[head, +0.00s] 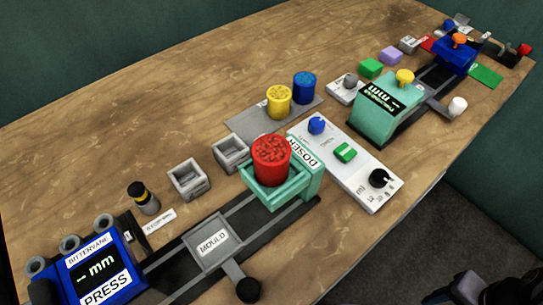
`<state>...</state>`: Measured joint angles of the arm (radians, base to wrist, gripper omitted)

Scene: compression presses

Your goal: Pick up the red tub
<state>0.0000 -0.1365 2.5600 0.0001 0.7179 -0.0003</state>
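The red tub (271,163) is a round red container with a lumpy red top. It stands upright in the square mint-green holder (277,198) of the doser, near the middle of the head view. The holder's walls hide the tub's bottom. My gripper is not clearly visible in the head view. A dark shape with a pale part at the bottom right corner is cut off, and I cannot tell what it is.
A yellow tub (278,101) and a blue tub (304,87) stand on a grey mat (246,122) behind it. The doser panel (352,178) with knobs is to the right. A mould (212,243) and blue press (97,272) lie front left. The back left table is clear.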

